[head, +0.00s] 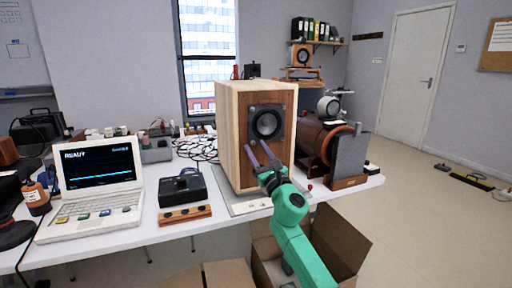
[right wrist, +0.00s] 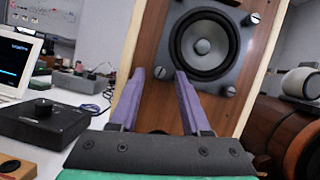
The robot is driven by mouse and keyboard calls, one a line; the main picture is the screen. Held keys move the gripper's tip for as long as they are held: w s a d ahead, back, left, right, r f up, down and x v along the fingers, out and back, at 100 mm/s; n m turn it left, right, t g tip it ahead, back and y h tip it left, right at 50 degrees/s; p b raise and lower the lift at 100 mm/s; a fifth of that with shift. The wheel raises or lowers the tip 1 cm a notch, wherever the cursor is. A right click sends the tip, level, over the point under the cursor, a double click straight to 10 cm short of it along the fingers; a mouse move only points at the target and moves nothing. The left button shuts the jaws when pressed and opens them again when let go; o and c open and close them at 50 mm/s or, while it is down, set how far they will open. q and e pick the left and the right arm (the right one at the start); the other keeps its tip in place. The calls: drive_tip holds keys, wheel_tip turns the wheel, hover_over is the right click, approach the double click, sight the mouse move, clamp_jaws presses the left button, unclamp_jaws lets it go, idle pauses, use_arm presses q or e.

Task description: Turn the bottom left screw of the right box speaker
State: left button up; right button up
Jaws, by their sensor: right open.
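The box speaker (head: 229,135) is a tall wooden box with a darker brown front, standing upright on the table. Its round grey driver (head: 266,123) also shows in the right wrist view (right wrist: 204,46). Screws sit at the corners of the driver plate. The bottom left screw (right wrist: 160,73) shows between my right fingertips in the right wrist view. My right gripper (head: 258,148) has two purple fingers, open, pointing at the speaker front below and left of the driver. Whether the fingers touch the screw, I cannot tell. My left gripper is not in view.
A laptop (head: 97,175) and a black control box (head: 183,188) stand to the left on the white table (head: 150,231). A brown cylindrical speaker (head: 318,141) stands close on the right. Open cardboard boxes (head: 341,240) are on the floor below the table edge.

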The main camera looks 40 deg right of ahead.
drive_tip(key=shift+w+r, duration=0.15)
drive_tip(key=shift+w, duration=0.2)
clamp_jaws()
drive_tip(key=shift+m, duration=0.5)
